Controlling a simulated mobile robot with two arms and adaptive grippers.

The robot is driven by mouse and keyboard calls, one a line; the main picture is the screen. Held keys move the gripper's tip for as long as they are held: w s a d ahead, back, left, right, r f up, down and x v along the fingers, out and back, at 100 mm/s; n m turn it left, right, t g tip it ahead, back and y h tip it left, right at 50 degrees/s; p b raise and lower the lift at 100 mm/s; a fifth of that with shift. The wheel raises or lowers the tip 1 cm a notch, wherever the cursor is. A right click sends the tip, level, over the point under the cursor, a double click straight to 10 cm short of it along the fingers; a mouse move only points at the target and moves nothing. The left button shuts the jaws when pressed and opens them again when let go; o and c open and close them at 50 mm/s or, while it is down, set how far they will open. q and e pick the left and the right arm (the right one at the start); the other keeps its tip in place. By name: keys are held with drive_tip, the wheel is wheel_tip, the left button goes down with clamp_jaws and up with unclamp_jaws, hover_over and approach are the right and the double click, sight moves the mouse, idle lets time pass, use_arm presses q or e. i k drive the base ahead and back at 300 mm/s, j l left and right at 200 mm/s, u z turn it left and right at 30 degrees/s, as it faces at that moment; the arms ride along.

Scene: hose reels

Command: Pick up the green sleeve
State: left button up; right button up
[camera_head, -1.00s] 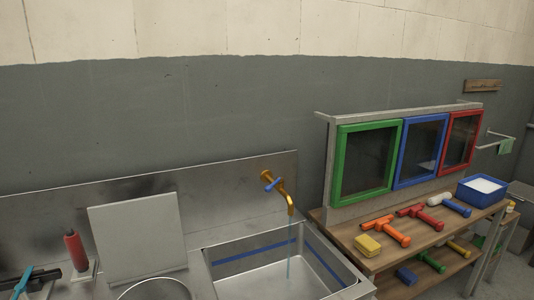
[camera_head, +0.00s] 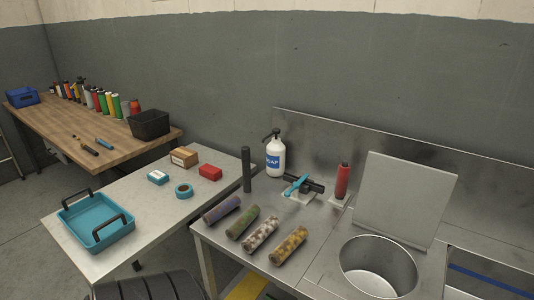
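Several short, dirty-looking cylinders lie in a slanted row on the steel counter (camera_head: 300,222). One is green (camera_head: 243,222) with brownish ends, second from the left. To its left lies a purple and olive one (camera_head: 222,210). To its right lie a speckled pale one (camera_head: 261,234) and a yellow-brown one (camera_head: 289,245). On the wooden bench (camera_head: 120,148) at the back left, upright green cylinders (camera_head: 117,106) also stand among other coloured ones. Neither of my grippers shows in this view.
A soap bottle (camera_head: 275,158), dark upright cylinder (camera_head: 246,170), red-handled tool (camera_head: 343,180) and turquoise-handled tool (camera_head: 297,185) stand or lie behind the row. A round basin (camera_head: 378,268) is at right. A turquoise tray (camera_head: 98,225) sits on the left table.

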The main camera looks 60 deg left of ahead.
sight(246, 219)
drive_tip(key=u, duration=2)
drive_tip(key=z, duration=2.05)
drive_tip(key=j+u, duration=0.1)
drive_tip(key=u, duration=1.85)
